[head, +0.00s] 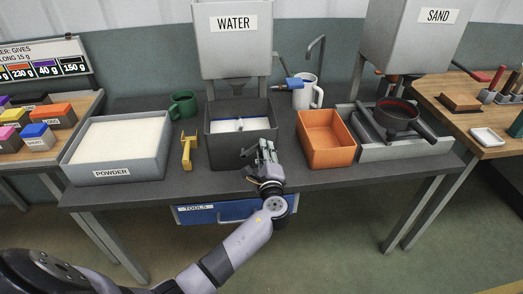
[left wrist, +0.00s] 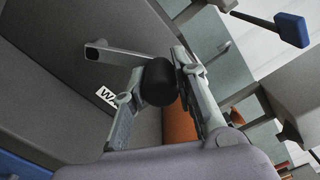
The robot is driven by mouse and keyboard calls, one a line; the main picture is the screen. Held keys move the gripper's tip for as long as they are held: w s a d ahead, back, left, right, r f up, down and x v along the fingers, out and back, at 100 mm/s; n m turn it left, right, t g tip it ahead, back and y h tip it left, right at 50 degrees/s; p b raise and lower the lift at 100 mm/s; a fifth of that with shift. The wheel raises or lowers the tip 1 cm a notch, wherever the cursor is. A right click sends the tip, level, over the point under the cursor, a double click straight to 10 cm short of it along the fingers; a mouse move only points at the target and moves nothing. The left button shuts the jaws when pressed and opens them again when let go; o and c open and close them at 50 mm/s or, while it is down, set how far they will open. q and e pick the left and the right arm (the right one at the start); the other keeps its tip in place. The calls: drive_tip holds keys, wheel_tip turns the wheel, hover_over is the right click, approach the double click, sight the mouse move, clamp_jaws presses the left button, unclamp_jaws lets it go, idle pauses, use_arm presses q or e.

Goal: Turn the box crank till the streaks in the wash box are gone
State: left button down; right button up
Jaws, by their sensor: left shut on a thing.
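The dark grey wash box (head: 222,148) stands on the table under the water tank, with a pale inside and a blue bar across it; streaks are too small to make out. Its crank arm (left wrist: 112,53) juts from the front wall in the left wrist view and ends in a black knob (left wrist: 158,82). My left gripper (head: 262,152) is at the box's front, and in the left wrist view its fingers (left wrist: 160,92) are shut around the knob. In the head view the gripper mostly hides the crank. My right gripper is not in view.
A powder tray (head: 117,172), a yellow tool (head: 188,152) and a green mug (head: 183,104) are left of the box. An orange bin (head: 326,153), a white mug (head: 305,94) and a grey tray with a dark pan (head: 397,116) are right. A blue tools drawer (head: 228,210) is below.

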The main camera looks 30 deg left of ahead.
use_arm(q)
drive_tip(key=shift+d+f, duration=0.1)
idle(0.4)
drive_tip(key=c, duration=1.3)
unclamp_jaws()
drive_tip(key=v, duration=1.2)
